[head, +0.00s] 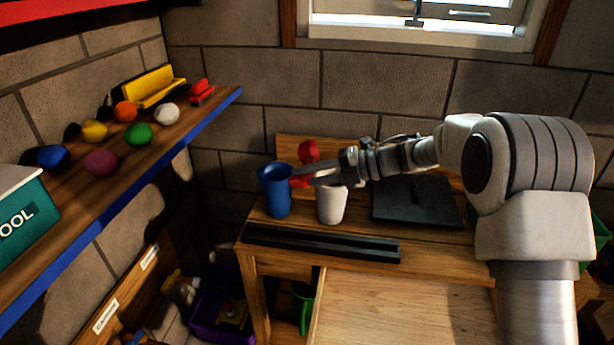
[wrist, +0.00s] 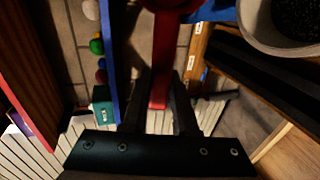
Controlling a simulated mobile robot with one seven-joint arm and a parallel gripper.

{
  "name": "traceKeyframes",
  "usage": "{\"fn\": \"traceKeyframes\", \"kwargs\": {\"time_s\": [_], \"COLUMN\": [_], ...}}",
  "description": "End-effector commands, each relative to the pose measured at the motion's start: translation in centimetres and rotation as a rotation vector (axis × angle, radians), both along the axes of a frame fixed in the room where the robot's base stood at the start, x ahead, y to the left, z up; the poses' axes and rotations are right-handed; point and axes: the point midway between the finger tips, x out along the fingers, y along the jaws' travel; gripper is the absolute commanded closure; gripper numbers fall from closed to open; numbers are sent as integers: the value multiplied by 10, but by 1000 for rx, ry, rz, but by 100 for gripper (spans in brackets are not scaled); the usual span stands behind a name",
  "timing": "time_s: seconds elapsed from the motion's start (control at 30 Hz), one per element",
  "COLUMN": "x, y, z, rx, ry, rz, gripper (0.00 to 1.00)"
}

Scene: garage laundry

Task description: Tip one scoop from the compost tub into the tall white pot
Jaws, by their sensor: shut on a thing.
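My gripper (head: 306,181) is shut on the handle of a red scoop (head: 308,151), above and between the two pots. In the wrist view the scoop's red handle (wrist: 162,60) runs up between the fingers, and its bowl is cut off at the top edge. What the bowl holds is hidden. The white pot (head: 331,208) stands upright on the wooden bench, its rim partly behind my gripper. In the wrist view the white pot (wrist: 250,28) has dark, grainy matter inside. The blue tub (head: 276,195) stands just left of it; its contents are not visible.
A black tray-like bar (head: 320,243) lies along the bench front. A dark flat slab (head: 418,203) lies right of the white pot. A shelf (head: 190,122) with coloured balls and a teal box (head: 22,225) runs along the left.

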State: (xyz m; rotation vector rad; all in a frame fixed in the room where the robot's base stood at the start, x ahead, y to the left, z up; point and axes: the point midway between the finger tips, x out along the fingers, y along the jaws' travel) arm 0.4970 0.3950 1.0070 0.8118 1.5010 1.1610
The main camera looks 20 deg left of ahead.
Motion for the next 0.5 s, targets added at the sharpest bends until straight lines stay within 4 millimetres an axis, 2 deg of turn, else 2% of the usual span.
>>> {"fn": "traceKeyframes", "kwargs": {"time_s": [0.33, 0.5], "x": [0, 0], "y": [0, 0], "z": [1, 14], "rx": [0, 0], "ry": [0, -1], "rz": [0, 0], "gripper": [100, 100]}}
